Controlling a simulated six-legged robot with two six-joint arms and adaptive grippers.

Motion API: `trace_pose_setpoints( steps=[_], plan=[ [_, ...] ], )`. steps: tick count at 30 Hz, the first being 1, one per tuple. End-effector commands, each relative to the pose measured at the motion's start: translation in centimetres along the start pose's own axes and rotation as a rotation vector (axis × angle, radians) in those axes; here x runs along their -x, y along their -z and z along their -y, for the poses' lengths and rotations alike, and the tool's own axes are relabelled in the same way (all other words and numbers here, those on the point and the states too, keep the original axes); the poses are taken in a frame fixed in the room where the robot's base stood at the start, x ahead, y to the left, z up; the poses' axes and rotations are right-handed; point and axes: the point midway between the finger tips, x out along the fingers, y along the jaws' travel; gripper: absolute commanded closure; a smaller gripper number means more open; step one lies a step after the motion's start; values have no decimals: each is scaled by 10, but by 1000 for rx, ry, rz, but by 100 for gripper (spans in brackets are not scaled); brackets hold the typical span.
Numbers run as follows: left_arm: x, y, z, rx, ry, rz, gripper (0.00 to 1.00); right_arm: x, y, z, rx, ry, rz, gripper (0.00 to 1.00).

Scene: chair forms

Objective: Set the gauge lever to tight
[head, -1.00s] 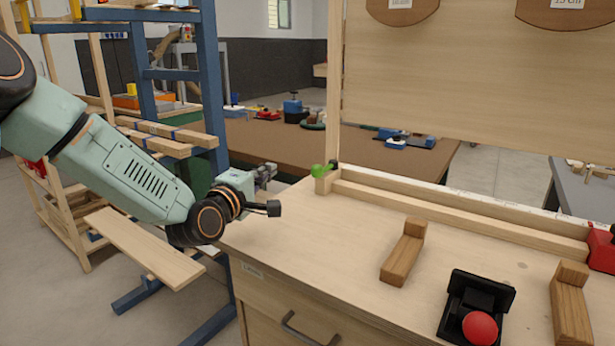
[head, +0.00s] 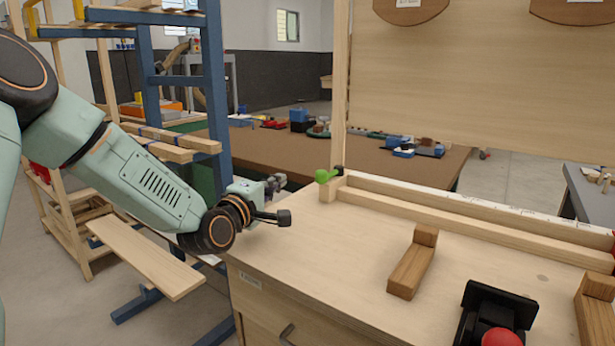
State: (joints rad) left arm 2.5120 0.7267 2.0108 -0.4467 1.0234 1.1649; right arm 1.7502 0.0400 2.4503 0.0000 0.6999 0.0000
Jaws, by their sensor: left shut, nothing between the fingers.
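A black device with a round red knob (head: 502,337) stands on the wooden bench at the bottom right, cut off by the lower frame edge. I cannot tell whether it is the gauge lever, and no tight marking is readable. My left gripper (head: 276,182) is shut and empty by the bench's left edge. It is left of the green knob and well away from the red knob; its fingers are small in view. My right gripper is out of view.
The wooden bench top (head: 330,240) is clear at its left. A wooden L-shaped block (head: 411,268) stands mid-bench, and another (head: 597,310) is at the right edge. A blue-and-wood rack (head: 219,90) stands behind my left arm.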

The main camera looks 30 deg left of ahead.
Motion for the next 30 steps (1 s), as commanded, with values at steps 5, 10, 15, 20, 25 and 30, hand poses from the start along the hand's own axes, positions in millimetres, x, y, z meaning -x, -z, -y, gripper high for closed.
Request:
trace_pose_setpoints(
  steps=[5, 10, 15, 20, 25, 30],
  plan=[
    [-28, -1, 3, -8, 0, 2, 100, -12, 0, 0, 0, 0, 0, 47],
    [-56, -2, 3, -6, 0, 3, 100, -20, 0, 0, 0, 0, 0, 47],
    [-78, -1, 2, -3, 0, 2, 100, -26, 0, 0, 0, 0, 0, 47],
    [-91, -6, 2, -1, 0, 5, 100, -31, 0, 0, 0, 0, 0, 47],
    [-83, -26, 1, 0, 0, 5, 100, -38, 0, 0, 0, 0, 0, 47],
    [-78, -37, 1, 0, 1, 3, 100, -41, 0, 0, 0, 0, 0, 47]
  ],
)
